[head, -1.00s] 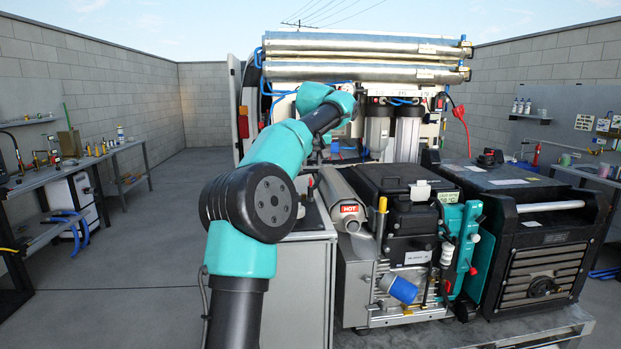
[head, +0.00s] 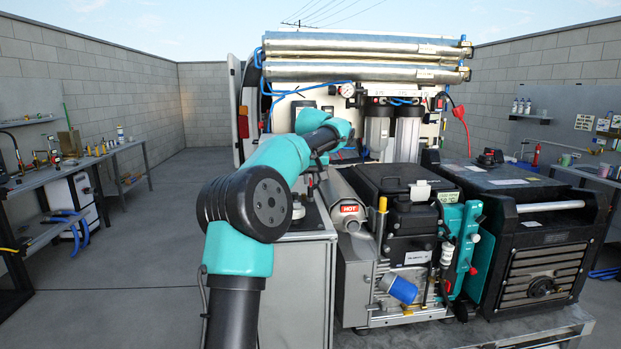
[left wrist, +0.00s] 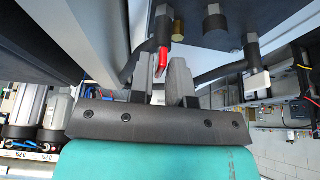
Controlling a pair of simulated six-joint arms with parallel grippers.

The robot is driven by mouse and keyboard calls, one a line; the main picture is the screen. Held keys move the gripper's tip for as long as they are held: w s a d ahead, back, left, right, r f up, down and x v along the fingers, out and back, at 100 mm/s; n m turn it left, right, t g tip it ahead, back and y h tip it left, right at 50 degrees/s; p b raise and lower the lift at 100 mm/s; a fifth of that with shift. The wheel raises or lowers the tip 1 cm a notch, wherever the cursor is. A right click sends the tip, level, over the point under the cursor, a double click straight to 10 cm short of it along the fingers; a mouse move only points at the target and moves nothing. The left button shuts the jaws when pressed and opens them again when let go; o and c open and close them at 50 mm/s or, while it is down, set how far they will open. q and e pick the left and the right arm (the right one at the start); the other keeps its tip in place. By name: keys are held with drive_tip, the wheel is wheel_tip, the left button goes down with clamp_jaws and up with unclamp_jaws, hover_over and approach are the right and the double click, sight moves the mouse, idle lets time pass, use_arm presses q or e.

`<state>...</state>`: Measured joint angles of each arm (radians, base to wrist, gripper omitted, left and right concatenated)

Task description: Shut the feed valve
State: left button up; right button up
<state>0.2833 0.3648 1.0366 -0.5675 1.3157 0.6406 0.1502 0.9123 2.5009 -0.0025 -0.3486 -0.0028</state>
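In the left wrist view a red lever (left wrist: 162,61) hangs below a fitting on dark pipework. A second valve with a pale grey lever (left wrist: 258,82) is to its right. I cannot read a label that tells which is the feed valve. My left gripper (left wrist: 164,72) is open, its two grey fingers apart. The red lever shows between the fingers, near their tips; I cannot tell whether they touch it. In the head view my left wrist (head: 340,128) is in front of the van's rear, and its fingers are hidden. My right gripper is not in view.
Filter housings (head: 408,132) and a pressure gauge (head: 347,90) are beside my left wrist, below long metal tubes (head: 365,72). An engine unit with a hot muffler (head: 345,200) and a black generator (head: 540,260) stand at right. The floor (head: 150,260) at left is clear.

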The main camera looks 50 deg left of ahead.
use_arm(q)
clamp_jaws()
drive_tip(key=shift+m, duration=0.4)
drive_tip(key=m+t+h, duration=0.1)
drive_tip(key=m, duration=0.2)
drive_tip(key=shift+a, duration=0.1)
drive_tip(key=m+h, duration=0.1)
drive_tip(key=m, duration=0.3)
drive_tip(key=shift+m+t+h, duration=0.3)
drive_tip(key=shift+h, duration=0.1)
drive_tip(key=m+h, duration=0.2)
drive_tip(key=m, duration=0.3)
drive_tip(key=shift+a, duration=0.15)
drive_tip(key=shift+m+h, duration=0.8)
drive_tip(key=shift+m, duration=1.4)
drive_tip(key=shift+g, duration=0.4)
drive_tip(key=shift+o, duration=1.7)
unclamp_jaws()
